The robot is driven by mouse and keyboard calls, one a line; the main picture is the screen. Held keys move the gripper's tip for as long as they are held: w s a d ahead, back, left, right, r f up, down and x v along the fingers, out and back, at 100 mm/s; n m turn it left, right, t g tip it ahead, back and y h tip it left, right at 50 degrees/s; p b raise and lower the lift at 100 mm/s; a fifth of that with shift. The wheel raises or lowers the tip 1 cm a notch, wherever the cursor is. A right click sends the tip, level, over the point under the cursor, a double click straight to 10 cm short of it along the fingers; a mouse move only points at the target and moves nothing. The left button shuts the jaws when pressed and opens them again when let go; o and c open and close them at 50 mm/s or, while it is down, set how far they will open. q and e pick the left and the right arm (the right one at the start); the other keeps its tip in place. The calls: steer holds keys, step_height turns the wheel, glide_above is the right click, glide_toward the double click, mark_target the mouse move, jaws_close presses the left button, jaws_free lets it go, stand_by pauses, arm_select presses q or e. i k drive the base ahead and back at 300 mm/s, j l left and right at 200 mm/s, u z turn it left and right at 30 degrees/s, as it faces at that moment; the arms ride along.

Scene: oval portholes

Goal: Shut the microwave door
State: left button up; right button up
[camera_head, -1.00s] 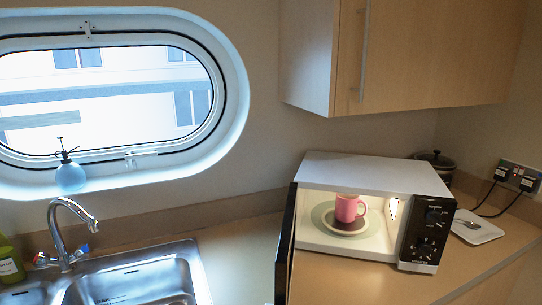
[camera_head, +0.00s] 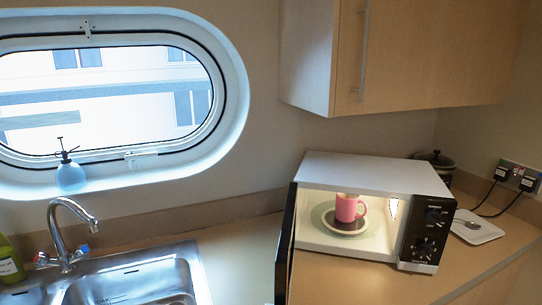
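The white microwave (camera_head: 368,173) stands on the counter right of the sink, with a black control panel (camera_head: 428,232) on its right. Its door (camera_head: 285,243) is black, hinged at the left side, and stands wide open toward me, seen nearly edge-on. Inside the lit cavity, a pink mug (camera_head: 349,208) sits on a plate (camera_head: 346,226) on the turntable. Neither of my grippers shows in the head view.
A sink (camera_head: 130,285) with a tap (camera_head: 62,235) is at the lower left. A wall cupboard (camera_head: 400,55) hangs above the microwave. A white dish (camera_head: 476,229) lies right of it, and a dark-lidded jar (camera_head: 437,165) stands behind. Counter in front is clear.

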mark_target(286, 252)
steer(key=k+j+z, duration=0.1)
steer(key=j+z, duration=0.15)
steer(key=j, duration=0.2)
steer(key=k+j+z, duration=0.1)
steer(key=j+z, duration=0.15)
steer(key=j, duration=0.2)
steer(key=k+j+z, duration=0.25)
steer(key=j, duration=0.15)
steer(key=i+j, duration=0.05)
steer(key=i, duration=0.05)
